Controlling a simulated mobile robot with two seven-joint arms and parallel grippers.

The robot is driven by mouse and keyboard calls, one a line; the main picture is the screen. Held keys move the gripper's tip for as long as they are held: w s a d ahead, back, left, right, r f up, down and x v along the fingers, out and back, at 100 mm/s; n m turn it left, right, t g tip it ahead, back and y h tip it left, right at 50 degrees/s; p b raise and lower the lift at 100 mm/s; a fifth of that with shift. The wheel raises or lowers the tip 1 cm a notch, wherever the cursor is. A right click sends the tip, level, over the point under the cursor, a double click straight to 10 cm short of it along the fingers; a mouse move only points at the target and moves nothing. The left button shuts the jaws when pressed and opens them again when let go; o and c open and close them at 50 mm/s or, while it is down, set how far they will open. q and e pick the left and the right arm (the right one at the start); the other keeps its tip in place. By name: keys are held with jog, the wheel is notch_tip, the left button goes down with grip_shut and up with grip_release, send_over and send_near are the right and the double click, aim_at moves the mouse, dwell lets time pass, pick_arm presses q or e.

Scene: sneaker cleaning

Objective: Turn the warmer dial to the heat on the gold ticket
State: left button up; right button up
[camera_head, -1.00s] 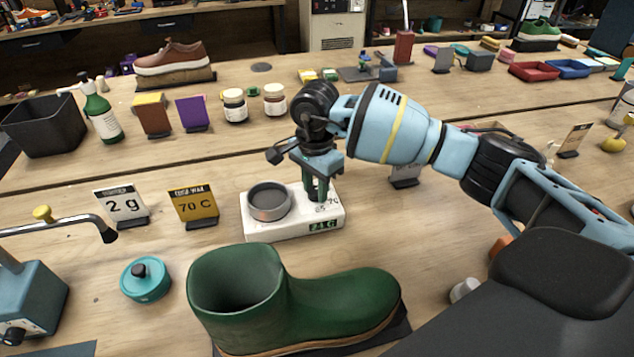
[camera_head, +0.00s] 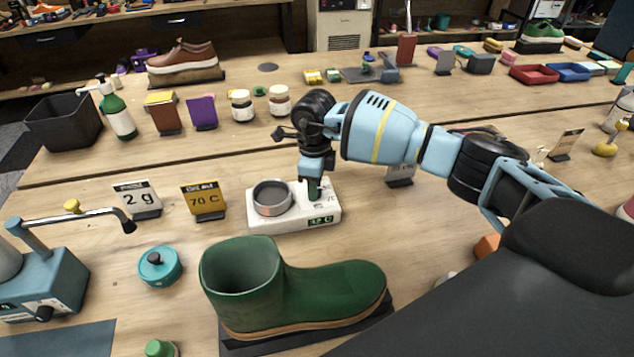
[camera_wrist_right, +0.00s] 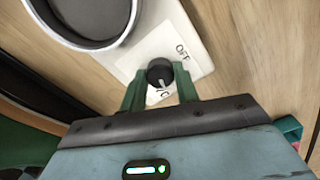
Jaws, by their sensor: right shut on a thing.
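The gold ticket (camera_head: 204,202) stands on the table and reads 70 C. Right of it is the white warmer (camera_head: 295,221), with a round grey metal cup (camera_head: 272,197) on its left side. A small green display (camera_head: 321,220) is on its front; its digits look like 42 C but are too small to be sure. My right gripper (camera_head: 314,190) points down over the warmer's right side. In the right wrist view, its green fingers (camera_wrist_right: 160,92) are shut around the black dial (camera_wrist_right: 159,70), beside printed OFF. My left gripper is out of view.
A green boot (camera_head: 330,292) stands in front of the warmer. A white 2 g card (camera_head: 138,200) and a teal lidded tin (camera_head: 160,266) are to the left. Bare table lies behind the warmer.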

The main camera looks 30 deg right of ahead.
jog(key=shift+r+m+p, duration=0.1)
jog(key=shift+m+p, duration=0.35)
jog(key=shift+m, duration=1.05)
jog(key=o, duration=1)
jog(key=shift+c, duration=0.2)
jog(key=shift+r, duration=3.8)
